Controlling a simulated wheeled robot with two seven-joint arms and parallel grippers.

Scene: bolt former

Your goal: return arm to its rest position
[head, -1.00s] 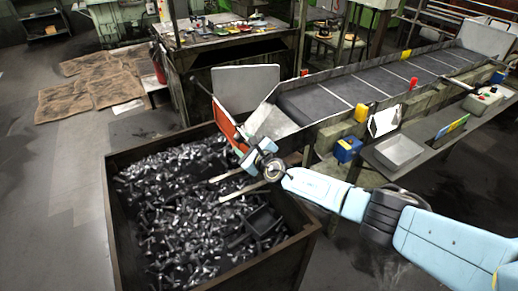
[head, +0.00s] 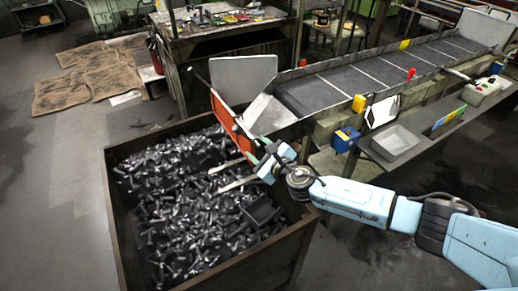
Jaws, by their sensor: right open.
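My right arm comes in from the right edge of the head view. My right gripper (head: 224,177) is open, with its two fingers apart and pointing left over the bin (head: 118,222). The bin is a large dark box with many dark metal bolts (head: 185,215) heaped in it. I see nothing between the fingers. A small black tray (head: 262,211) lies on the bolts, to the right of and below the fingers. My left gripper is not in view.
A conveyor (head: 370,82) with a metal chute (head: 266,114) ends behind the bin. An orange-red panel (head: 224,112) stands beside the chute, close to my gripper. A side shelf holds a grey tray (head: 397,142) and a blue box (head: 345,139). Open floor lies left.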

